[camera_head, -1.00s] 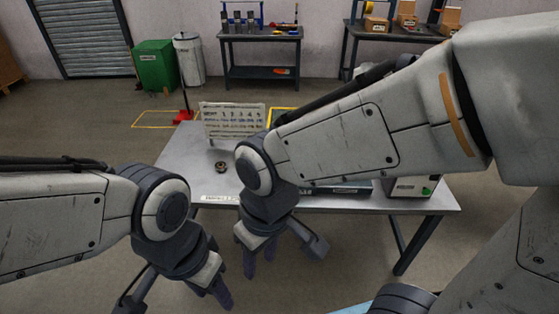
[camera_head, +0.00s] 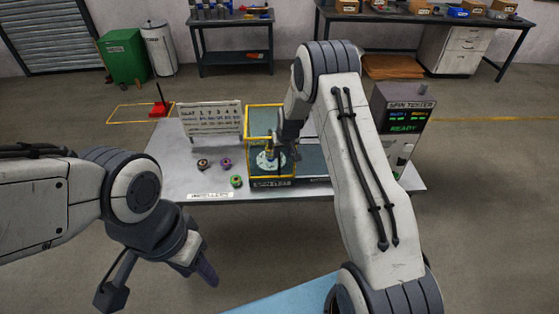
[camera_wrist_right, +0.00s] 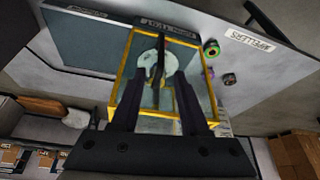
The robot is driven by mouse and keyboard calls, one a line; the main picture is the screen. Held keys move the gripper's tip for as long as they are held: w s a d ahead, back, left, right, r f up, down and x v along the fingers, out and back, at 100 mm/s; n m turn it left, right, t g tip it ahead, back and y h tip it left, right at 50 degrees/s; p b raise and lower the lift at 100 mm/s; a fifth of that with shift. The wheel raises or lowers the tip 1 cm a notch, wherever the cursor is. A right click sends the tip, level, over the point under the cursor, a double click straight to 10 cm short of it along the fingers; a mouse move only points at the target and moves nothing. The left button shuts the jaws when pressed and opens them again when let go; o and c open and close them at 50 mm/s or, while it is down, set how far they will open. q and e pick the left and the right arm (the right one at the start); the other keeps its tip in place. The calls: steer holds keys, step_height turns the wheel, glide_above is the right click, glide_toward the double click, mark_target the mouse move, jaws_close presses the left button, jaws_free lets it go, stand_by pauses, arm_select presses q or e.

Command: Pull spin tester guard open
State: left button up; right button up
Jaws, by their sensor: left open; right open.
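The spin tester guard (camera_head: 249,130), a yellow frame with clear-looking panels, stands on the tester base (camera_head: 270,184) at the middle of the table. It also fills the middle of the right wrist view (camera_wrist_right: 121,75). A pale round part shows inside the frame, partly hidden by my right gripper. My right gripper (camera_head: 284,150) is open at the guard; its two dark fingers (camera_wrist_right: 158,80) lie on either side of a dark upright bar in the wrist view. Whether they touch it, I cannot tell. My left gripper (camera_head: 158,280) is open and empty in front of the table.
The tester's display box (camera_head: 404,112), with green "READY" text, stands at the table's right. A white lettered board (camera_head: 211,121) stands behind several small round parts (camera_head: 226,163) on the left. A white label (camera_head: 210,195) lies at the front edge. My right arm hides part of the table.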

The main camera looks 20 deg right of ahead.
mark_target(280, 161)
steer(key=p+x, duration=0.2)
steer(key=x, duration=0.7)
steer(key=shift+a+f, duration=0.1)
steer(key=shift+f, duration=0.1)
steer(key=shift+c, duration=0.3)
jaws_close()
stand_by(0.9)
